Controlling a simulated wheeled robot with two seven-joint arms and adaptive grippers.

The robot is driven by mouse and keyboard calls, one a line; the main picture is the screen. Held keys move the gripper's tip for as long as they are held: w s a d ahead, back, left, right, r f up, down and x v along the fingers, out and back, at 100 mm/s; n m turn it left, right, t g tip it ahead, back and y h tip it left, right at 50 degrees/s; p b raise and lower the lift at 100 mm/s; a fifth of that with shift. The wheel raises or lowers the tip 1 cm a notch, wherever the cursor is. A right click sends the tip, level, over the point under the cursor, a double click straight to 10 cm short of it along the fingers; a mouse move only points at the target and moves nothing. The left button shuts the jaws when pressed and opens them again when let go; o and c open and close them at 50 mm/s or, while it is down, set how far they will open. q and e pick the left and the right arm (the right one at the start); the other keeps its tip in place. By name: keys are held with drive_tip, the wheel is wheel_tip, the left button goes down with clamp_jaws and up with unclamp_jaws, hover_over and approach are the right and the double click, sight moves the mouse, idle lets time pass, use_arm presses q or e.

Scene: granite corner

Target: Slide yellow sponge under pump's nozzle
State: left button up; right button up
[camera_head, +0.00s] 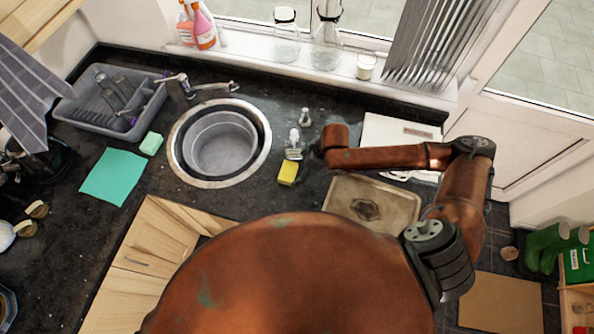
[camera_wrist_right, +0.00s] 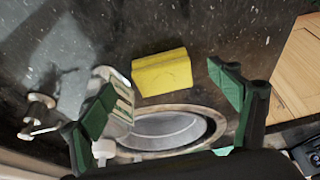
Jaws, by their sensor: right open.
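The yellow sponge (camera_head: 287,173) lies on the dark counter just right of the sink. A white pump bottle (camera_head: 293,146) stands directly behind it, close to the sink rim. In the right wrist view the sponge (camera_wrist_right: 162,73) lies ahead, between the lines of my two open green-padded fingers, with a gap on each side. The pump bottle (camera_wrist_right: 123,100) shows there beside the left finger, which partly hides it. My right gripper (camera_head: 312,156) is close to the right of sponge and pump, small and dark in the head view. My left gripper is not in view.
The round sink (camera_head: 178,172) opens just left of the sponge. A small chrome fitting (camera_head: 305,117) stands behind the pump. A tan tray (camera_head: 345,181) lies to the right. A mint sponge (camera_head: 151,143) and teal cloth (camera_head: 114,176) lie left of the sink.

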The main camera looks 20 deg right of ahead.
drive_tip(key=shift+v, duration=1.2)
